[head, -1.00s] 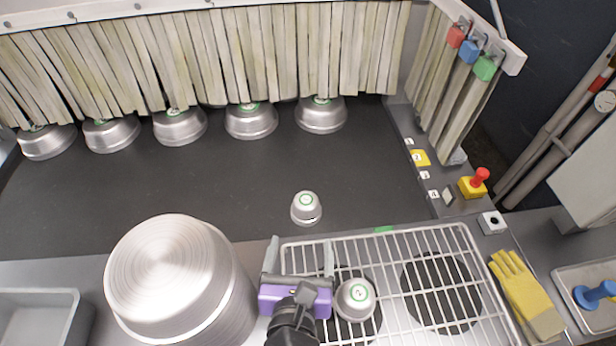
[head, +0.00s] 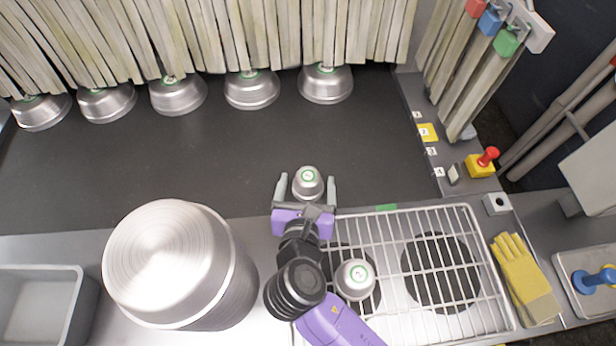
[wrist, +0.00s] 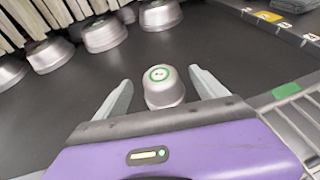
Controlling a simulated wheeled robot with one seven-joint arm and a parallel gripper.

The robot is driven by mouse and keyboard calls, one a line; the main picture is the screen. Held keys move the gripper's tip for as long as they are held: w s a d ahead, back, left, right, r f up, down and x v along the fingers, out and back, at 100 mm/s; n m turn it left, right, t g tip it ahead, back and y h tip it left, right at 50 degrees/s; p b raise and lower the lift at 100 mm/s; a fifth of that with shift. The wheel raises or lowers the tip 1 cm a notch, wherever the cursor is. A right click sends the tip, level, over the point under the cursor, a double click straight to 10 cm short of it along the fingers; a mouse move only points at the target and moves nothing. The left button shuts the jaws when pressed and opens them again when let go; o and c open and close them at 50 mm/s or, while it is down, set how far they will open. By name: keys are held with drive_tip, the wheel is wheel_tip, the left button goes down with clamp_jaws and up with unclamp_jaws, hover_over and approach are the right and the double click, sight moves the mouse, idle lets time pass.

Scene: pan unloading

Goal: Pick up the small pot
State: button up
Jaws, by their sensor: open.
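A small upside-down metal pot (head: 308,182) with a green ring on its top sits on the dark belt near its front edge. My gripper (head: 305,187) is open, with one finger on each side of this pot and a gap to each. The wrist view shows the same pot (wrist: 163,87) between the two fingertips (wrist: 160,88), not held. A second small pot (head: 355,279) with a green ring sits on the wire rack (head: 452,315), to the right of my arm.
A large metal pot (head: 168,262) stands left of my arm. Several bigger pots (head: 252,90) line the back of the belt under hanging strips (head: 250,35). A yellow glove (head: 525,280) and a red button (head: 488,156) are at right. The belt's middle is clear.

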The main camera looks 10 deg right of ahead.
sight(307, 185)
drive_tip(key=shift+w+f, duration=0.15)
drive_tip(key=shift+w, duration=0.2)
drive_tip(key=shift+c, duration=0.4)
drive_tip(key=c, duration=1.3)
drive_tip(key=shift+c, duration=0.2)
wheel_tip(307, 185, up, 20)
drive_tip(key=p, duration=0.1)
